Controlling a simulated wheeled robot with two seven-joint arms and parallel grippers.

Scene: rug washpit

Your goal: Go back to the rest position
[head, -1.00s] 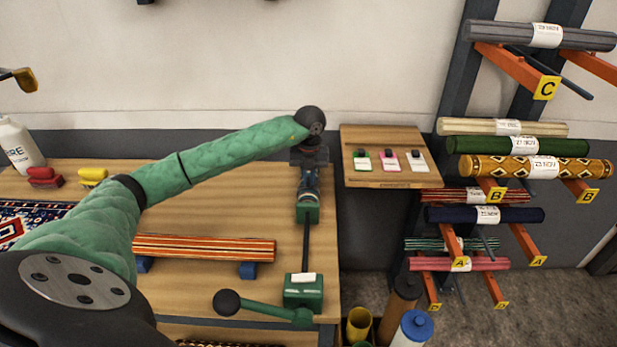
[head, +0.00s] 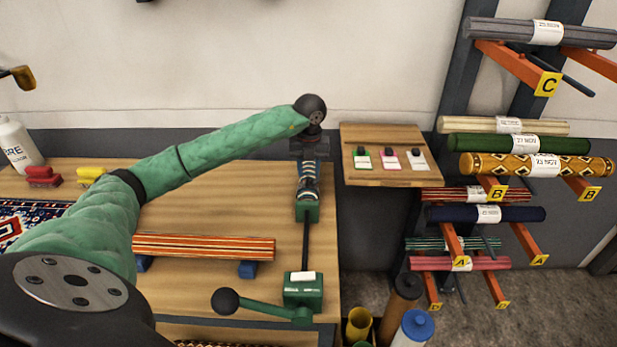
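My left arm reaches in from the left across the wooden bench (head: 215,215). Its gripper (head: 309,158) hangs from the dark wrist, over the far end of a green bench device (head: 303,291). The gripper is small and seen from above, so I cannot tell whether its fingers are open or shut, or whether it touches the device. The device has a dark rod and a lever with a black knob (head: 226,301). My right gripper is not in view.
A striped orange roll (head: 205,247) lies on blue supports on the bench. Red (head: 43,176) and yellow (head: 91,176) brushes and a white bottle (head: 17,146) stand at left. A wooden board with tags (head: 385,172) and a rack of rolls (head: 540,166) are at right.

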